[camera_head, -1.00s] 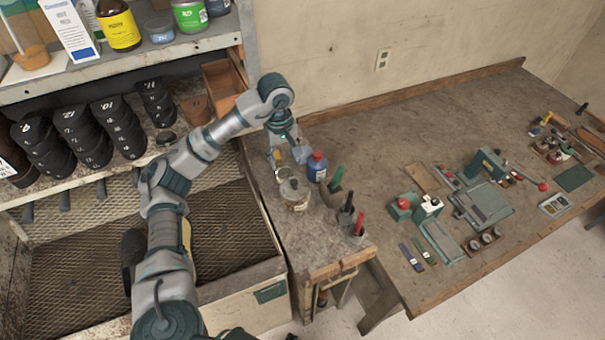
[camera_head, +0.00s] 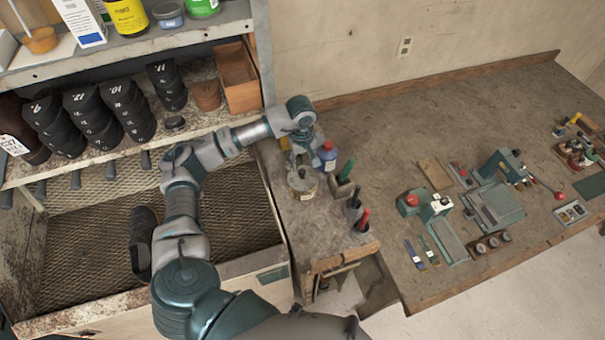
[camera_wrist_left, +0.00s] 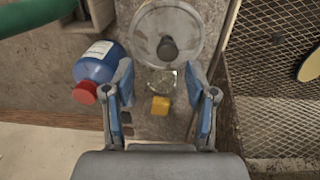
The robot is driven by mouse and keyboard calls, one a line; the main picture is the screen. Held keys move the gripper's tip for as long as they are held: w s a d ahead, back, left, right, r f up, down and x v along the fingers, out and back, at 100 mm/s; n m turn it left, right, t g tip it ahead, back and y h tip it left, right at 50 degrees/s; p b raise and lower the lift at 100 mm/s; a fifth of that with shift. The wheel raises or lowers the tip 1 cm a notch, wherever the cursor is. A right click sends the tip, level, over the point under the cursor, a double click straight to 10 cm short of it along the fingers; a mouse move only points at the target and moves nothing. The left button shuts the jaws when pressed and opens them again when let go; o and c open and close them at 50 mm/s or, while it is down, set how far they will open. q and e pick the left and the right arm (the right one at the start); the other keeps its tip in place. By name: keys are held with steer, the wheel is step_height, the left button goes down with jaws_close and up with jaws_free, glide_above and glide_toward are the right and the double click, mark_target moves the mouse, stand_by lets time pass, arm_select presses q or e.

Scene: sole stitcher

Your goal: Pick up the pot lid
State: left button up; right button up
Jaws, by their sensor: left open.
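The pot lid (camera_wrist_left: 145,28) is a round, clear-looking disc with a dark knob (camera_wrist_left: 167,48). In the left wrist view the lid is at the top centre, beyond my fingertips. My left gripper (camera_wrist_left: 161,82) is open and empty, its blue-padded fingers apart and pointing toward the lid. In the head view my left gripper (camera_head: 300,160) is just behind and above the pot, partly covering it. My right gripper is out of view.
A blue bottle (camera_wrist_left: 95,62) with a red cap stands close beside the pot. A small glass dish (camera_wrist_left: 161,80) and a yellow block (camera_wrist_left: 160,105) lie between my fingers in the wrist view. Tool holders (camera_head: 354,208) stand to the right. A mesh-floored bin (camera_head: 240,210) is left.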

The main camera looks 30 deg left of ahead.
mark_target(302, 171)
arm_select(q)
steer(key=shift+s+f, duration=0.2)
steer(key=shift+f, duration=0.2)
steer(key=f, duration=0.1)
steer(key=f+p, duration=0.2)
steer(key=shift+s+a+f, duration=0.1)
steer(key=shift+s+f, duration=0.15)
steer(key=shift+s, duration=0.05)
steer(key=shift+w+f, duration=0.1)
steer(key=shift+f, duration=0.3)
jaws_close()
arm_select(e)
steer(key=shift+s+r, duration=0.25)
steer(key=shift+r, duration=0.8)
